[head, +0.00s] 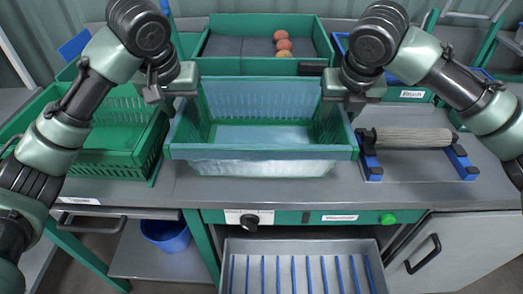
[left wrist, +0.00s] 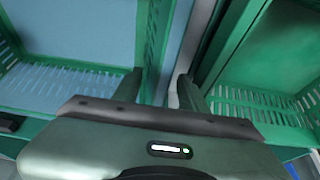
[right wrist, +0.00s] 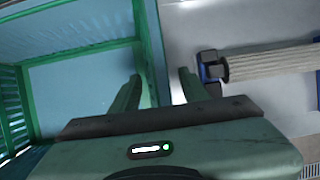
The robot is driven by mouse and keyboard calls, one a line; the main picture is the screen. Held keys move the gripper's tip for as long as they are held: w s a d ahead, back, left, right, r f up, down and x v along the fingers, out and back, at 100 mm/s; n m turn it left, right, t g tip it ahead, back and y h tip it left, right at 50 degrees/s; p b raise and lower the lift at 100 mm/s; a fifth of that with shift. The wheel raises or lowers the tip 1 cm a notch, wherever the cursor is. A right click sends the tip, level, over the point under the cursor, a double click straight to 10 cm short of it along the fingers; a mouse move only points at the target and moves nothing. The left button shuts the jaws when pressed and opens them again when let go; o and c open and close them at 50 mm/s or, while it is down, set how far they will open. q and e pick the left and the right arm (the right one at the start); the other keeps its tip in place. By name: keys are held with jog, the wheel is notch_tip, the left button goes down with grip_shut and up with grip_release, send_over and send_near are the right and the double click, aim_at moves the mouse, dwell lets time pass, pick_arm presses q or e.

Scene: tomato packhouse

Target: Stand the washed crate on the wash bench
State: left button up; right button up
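A green crate (head: 262,152) with a bluish interior stands upright at the middle of the grey bench (head: 210,190). Its lower front looks pale and wet or shiny. My left gripper (head: 178,92) is at the crate's left side wall, its fingers apart on either side of that wall in the left wrist view (left wrist: 160,88). My right gripper (head: 346,96) is at the right side wall, which shows between its spread fingers in the right wrist view (right wrist: 160,88). Gaps show beside the wall in both wrist views. The crate's underside is hidden.
Another green crate (head: 108,165) stands close on the left. A green crate (head: 262,66) with several tomatoes is behind. A pale roller (head: 412,138) on blue brackets lies to the right. An open drawer (head: 300,246) juts out below; a blue bucket (head: 168,234) is underneath.

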jog(key=shift+s+r, duration=0.1)
jog(key=shift+r, duration=0.15)
pick_arm(q)
jog(key=v, duration=1.2)
pick_arm(e)
jog(key=v, duration=1.1)
jog(key=shift+s+r, duration=0.2)
